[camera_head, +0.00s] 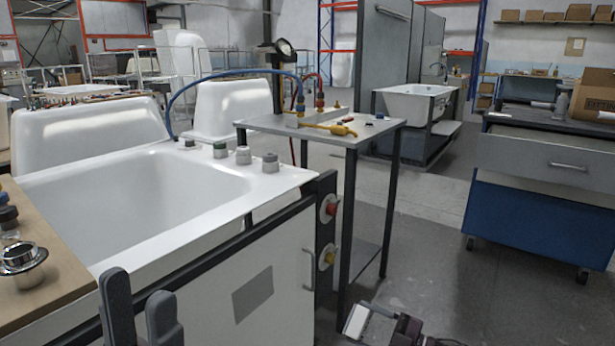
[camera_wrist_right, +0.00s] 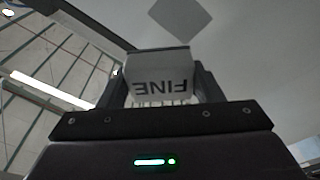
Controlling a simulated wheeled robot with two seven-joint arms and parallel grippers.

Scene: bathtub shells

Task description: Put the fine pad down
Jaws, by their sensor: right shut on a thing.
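The fine pad (camera_wrist_right: 158,78) is a pale block with "FINE" printed on it, upside down in the right wrist view. It sits between the two dark fingers of my right gripper (camera_wrist_right: 160,90), which is shut on it. In the head view the pad (camera_head: 355,321) shows as a white block at the bottom edge, with my right gripper (camera_head: 372,318) beside it. It is low, in front of the small side table's legs. My left gripper (camera_head: 140,312) is at the bottom left, its fingers apart with nothing seen between them, in front of the tub's near side.
The side table (camera_head: 275,124) holds hoses and a yellow tool. A blue cabinet (camera_head: 535,215) stands right. The floor between is clear.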

